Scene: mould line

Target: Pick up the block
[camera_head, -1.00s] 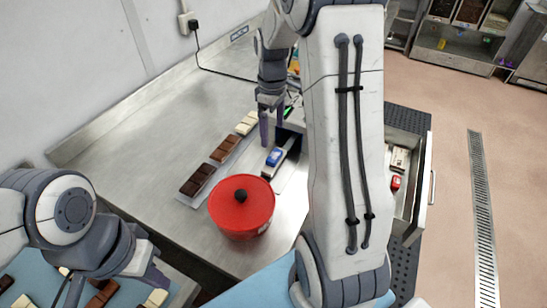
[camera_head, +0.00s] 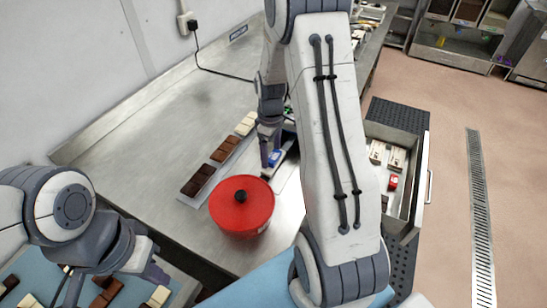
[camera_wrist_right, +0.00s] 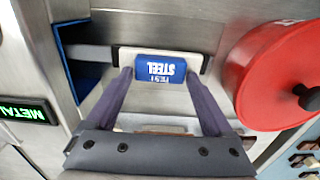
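The block is blue with white lettering that includes "STEEL" and sits against a wider pale piece. It shows in the right wrist view (camera_wrist_right: 161,69) and partly in the head view (camera_head: 275,158). My right gripper (camera_wrist_right: 160,76) has one finger on each side of the block, with its tips close to the block's sides. It looks open, with narrow gaps beside the block. In the head view my right gripper (camera_head: 270,158) reaches down over the block and hides part of it. My left gripper (camera_head: 150,270) is at lower left, over the blue mat, away from the block.
A red lidded pot (camera_head: 241,206) stands close in front of the block. Chocolate bars (camera_head: 220,152) lie on a strip to the left. A green-lit "METAL" display (camera_wrist_right: 27,109) is beside the gripper. An open drawer (camera_head: 420,175) is at right. The back-left counter is clear.

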